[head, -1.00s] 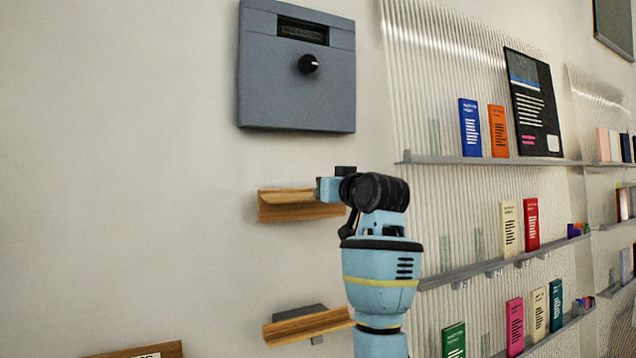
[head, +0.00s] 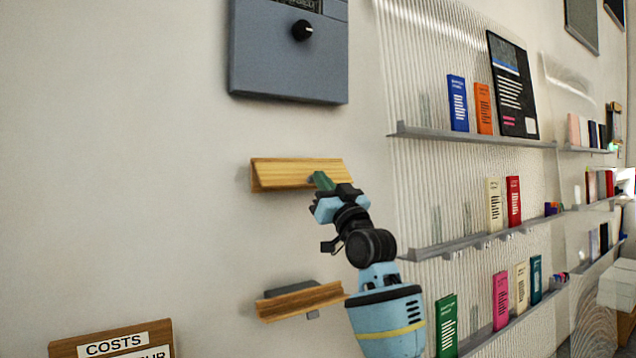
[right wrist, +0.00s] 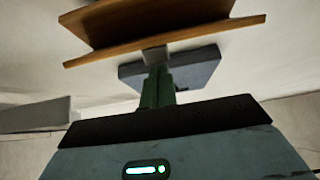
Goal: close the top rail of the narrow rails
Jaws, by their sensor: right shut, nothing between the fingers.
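The top narrow rail (head: 290,172) is a light wooden strip on the wall. Its broad front face is turned outward, and no open trough shows in the head view. The lower narrow rail (head: 302,302) hangs tilted outward, with a grey piece showing behind it. My right gripper (head: 321,180) is shut and empty, its green fingers at the top rail's lower right edge. In the right wrist view, its fingers (right wrist: 157,88) point at a wooden rail (right wrist: 150,40); exact contact is unclear. My left gripper is not in view.
A grey wall box (head: 287,55) with a black knob is above the top rail. Ribbed panels with grey shelves (head: 475,135) and upright booklets stand at right. A wooden sign (head: 112,342) is at the lower left. The wall left of the rails is bare.

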